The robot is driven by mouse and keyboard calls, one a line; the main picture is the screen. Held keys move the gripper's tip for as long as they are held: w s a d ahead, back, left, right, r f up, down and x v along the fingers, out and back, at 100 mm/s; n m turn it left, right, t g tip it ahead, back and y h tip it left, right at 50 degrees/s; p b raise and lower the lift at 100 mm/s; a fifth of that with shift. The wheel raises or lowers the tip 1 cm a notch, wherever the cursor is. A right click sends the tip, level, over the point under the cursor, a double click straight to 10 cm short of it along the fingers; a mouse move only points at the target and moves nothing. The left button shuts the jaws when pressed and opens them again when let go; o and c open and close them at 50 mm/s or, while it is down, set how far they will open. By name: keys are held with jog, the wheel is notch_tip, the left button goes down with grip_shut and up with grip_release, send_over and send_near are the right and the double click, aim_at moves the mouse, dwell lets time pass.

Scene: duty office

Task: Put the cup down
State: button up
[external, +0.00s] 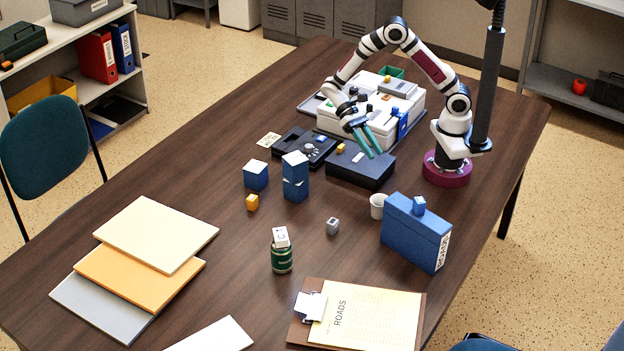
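A small white cup (377,207) stands upright on the dark wooden table (215,155), close to the left end of a blue box file. Nothing holds it. My gripper (375,155) has teal fingers and points down above the dark blue box, up and to the left of the cup in the picture. Its two fingers look apart, with nothing seen between them. The gripper is well clear of the cup.
The blue box file (415,236) has a small blue cube on top. A dark blue box (360,167), a white case (345,122), stacked blue blocks (295,178), a grey cube (332,226), a green can (282,257) and a clipboard (360,315) surround the cup. Folders lie left.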

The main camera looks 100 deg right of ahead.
jog(key=s+r+n+t+h, duration=0.2)
jog(key=s+r+h, duration=0.2)
jog(key=s, duration=0.4)
jog(key=s+r+n+t+h, duration=0.2)
jog(key=s+r+n+h, duration=0.1)
jog(key=s, duration=0.5)
jog(key=shift+r+n+t+h, duration=0.3)
jog(key=shift+r+t+h, duration=0.1)
jog(key=shift+r+h, duration=0.2)
jog(key=shift+a, duration=0.1)
